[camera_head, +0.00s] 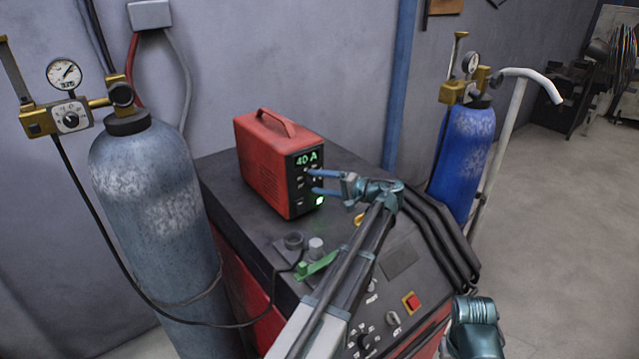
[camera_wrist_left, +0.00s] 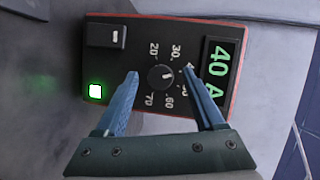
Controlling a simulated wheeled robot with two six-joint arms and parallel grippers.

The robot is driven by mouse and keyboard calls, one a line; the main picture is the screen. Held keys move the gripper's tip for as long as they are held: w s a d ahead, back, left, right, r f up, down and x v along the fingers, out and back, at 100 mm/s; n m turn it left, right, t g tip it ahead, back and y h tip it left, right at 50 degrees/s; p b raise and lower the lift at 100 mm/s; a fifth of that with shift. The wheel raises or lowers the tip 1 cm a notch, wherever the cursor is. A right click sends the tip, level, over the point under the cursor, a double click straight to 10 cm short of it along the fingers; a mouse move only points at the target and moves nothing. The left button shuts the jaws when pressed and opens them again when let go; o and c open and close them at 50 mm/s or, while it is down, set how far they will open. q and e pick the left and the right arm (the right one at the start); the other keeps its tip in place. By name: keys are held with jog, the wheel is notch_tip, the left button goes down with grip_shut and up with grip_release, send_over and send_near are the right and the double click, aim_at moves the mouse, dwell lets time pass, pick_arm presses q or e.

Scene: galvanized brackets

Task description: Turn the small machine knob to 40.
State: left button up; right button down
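The small red machine (camera_head: 265,165) stands on a dark cart top. Its green display reads 40 A, and a green lamp is lit on its black front. In the left wrist view the small black knob (camera_wrist_left: 161,77) has a white mark pointing right, toward the display side. Figures ring it; those at the right are partly covered by a finger. My left gripper (camera_head: 313,181) is at the machine's front. Its blue fingers also show in the wrist view (camera_wrist_left: 162,72), apart on either side of the knob, with gaps visible. My right gripper is not visible; only a teal arm part shows at lower right.
A grey gas cylinder (camera_head: 150,200) with gauges stands left of the cart, a blue cylinder (camera_head: 463,155) to the right. A green clamp (camera_head: 317,266) lies on the cart top below the machine. Black hoses (camera_head: 440,235) run down the cart's right side.

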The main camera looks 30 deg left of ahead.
pick_arm(q)
jog(key=d+r+p, duration=0.2)
jog(key=d, duration=1.1)
jog(key=shift+d, duration=0.35)
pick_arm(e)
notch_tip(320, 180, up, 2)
